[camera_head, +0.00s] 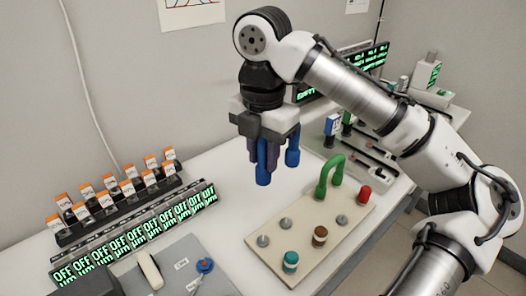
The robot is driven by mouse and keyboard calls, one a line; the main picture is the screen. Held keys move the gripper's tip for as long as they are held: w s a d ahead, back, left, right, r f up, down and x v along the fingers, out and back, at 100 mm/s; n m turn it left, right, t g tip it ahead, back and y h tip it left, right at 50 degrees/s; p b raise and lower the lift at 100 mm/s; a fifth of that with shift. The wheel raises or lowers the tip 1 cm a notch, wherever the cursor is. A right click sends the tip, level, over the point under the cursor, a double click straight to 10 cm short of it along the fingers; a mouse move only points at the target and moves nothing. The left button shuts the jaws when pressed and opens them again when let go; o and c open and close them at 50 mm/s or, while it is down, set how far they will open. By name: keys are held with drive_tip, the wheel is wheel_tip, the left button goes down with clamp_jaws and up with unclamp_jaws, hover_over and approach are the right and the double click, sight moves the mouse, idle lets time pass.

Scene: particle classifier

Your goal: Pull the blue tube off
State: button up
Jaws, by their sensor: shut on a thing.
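The blue tube (292,154) hangs below my gripper (271,156), held in the air over the beige board (330,238). Two blue ends of the tube point down. The nearer end hangs lower in the picture, and both look clear of the board. The dark purple-blue fingers are shut on the tube. The middle of the tube is largely hidden by the fingers and the gripper body.
A green arched tube (328,171) stands on the board, with a red cap (364,193), a brown cap (320,236), a teal cap (290,261) and several bare grey posts. A rack of orange-topped vials (128,188) and green "OFF" displays (140,236) stand at left.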

drive_tip(key=shift+r+p, duration=2.05)
drive_tip(key=shift+p, duration=0.35)
wheel_tip(320, 180, up, 3)
drive_tip(key=p, duration=0.4)
